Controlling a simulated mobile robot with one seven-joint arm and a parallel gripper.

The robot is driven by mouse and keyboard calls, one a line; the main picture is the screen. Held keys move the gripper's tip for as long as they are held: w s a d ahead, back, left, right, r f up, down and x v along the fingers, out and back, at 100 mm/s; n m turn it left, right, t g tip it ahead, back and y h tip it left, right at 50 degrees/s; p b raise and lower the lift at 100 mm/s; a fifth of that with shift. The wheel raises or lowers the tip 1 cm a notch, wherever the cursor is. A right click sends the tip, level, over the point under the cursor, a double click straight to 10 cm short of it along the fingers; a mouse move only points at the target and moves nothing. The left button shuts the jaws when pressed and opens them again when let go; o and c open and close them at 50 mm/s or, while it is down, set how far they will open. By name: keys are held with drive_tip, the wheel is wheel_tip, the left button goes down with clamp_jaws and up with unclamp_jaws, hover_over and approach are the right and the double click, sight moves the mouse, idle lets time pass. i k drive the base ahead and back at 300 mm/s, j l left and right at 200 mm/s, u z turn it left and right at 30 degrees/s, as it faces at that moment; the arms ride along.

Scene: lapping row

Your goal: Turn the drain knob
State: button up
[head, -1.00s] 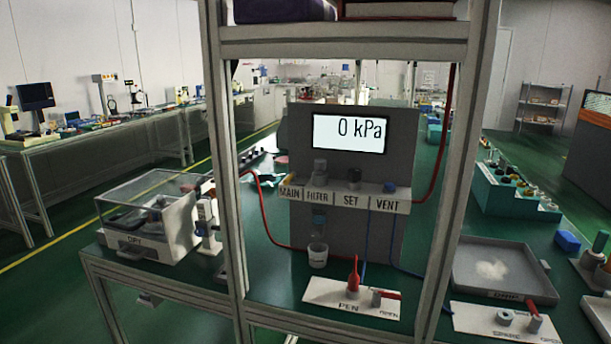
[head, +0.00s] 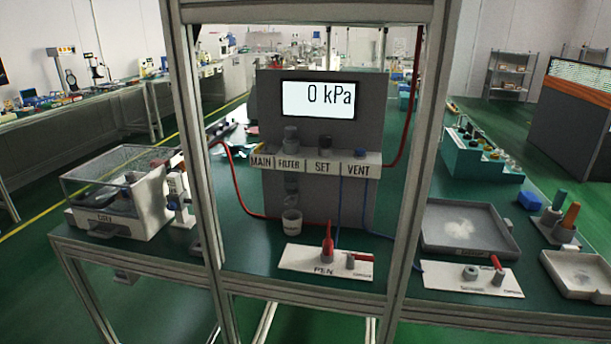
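A grey panel (head: 318,105) with a lit display (head: 318,98) reading 0 kPa stands on the green bench behind a metal frame. A white label strip (head: 316,164) on it reads MAIN, FILTER, SET and VENT. The filter (head: 291,137) has a grey top above the strip and a dim bowl (head: 291,184) below it. A small white cup (head: 292,223) stands under the bowl. No knob labelled drain can be made out; the bowl's lower end is too small and dark to tell. My gripper is not in view.
Metal posts (head: 190,160) and (head: 425,150) flank the panel. A white PEN plate (head: 325,262) with a red pen (head: 327,243) lies before it. A clear-lidded box (head: 118,195) stands left, and a grey tray (head: 470,230) right. Red and blue hoses run around the panel.

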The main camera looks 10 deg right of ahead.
sight(289, 201)
drive_tip(key=i+j, duration=0.1)
drive_tip(key=j, duration=1.15)
drive_tip(key=i+l, duration=0.15)
drive_tip(key=i, duration=0.35)
drive_tip(key=l+z, duration=0.05)
